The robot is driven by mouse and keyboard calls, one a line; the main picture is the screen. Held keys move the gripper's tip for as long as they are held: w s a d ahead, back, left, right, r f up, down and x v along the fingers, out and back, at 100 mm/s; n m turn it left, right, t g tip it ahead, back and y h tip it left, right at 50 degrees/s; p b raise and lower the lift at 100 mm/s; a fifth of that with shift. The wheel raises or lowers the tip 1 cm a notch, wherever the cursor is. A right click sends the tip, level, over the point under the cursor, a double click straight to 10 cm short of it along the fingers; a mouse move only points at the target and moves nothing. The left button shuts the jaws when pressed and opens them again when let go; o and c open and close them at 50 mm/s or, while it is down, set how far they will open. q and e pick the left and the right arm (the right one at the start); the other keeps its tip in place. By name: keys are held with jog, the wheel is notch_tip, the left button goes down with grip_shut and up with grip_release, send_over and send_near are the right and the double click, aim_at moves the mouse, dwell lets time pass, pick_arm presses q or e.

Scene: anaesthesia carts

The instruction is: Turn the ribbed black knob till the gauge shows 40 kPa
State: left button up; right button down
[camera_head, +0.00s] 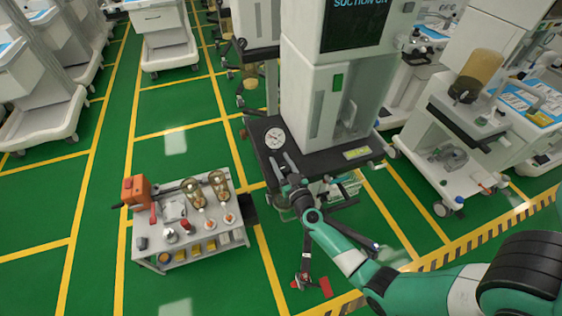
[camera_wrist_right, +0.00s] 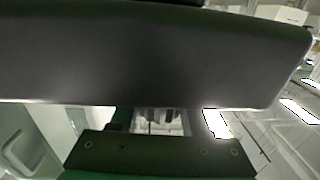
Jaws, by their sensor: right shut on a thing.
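The round white gauge (camera_head: 275,138) faces up at the left front of the dark shelf (camera_head: 318,160) on the middle cart. Its needle is too small to read. My right gripper (camera_head: 283,163) is at the shelf's front edge, just below the gauge in the head view. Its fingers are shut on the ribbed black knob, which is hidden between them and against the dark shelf. In the right wrist view a broad dark surface (camera_wrist_right: 150,55) fills the upper part and hides the fingertips and knob. My left gripper is not in view.
A grey trolley (camera_head: 205,250) with an orange box (camera_head: 136,190), jars and small bottles stands to the left. Another white cart (camera_head: 455,165) stands to the right. A column with a screen (camera_head: 353,22) reading "SUCTION ON" rises behind the shelf. Green floor lies open between.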

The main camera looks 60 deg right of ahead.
jog(key=m+g+h+p, duration=0.2)
jog(key=g, duration=0.1)
jog(key=shift+s+d+r+m+h+p, duration=0.15)
jog(key=shift+m+h+p, duration=0.15)
jog(key=shift+h+p, duration=0.1)
jog(key=shift+s+d+f+m+g+h, duration=0.15)
jog(key=shift+m+g+h, duration=0.25)
jog(key=shift+g, duration=0.2)
jog(key=shift+s+d+f+m+g+h, duration=0.15)
jog(key=shift+m+g+h, duration=0.2)
jog(key=shift+g, duration=0.25)
jog(key=shift+a, duration=0.1)
jog(key=shift+c, duration=1.9)
grip_release()
jog(key=shift+r, duration=0.1)
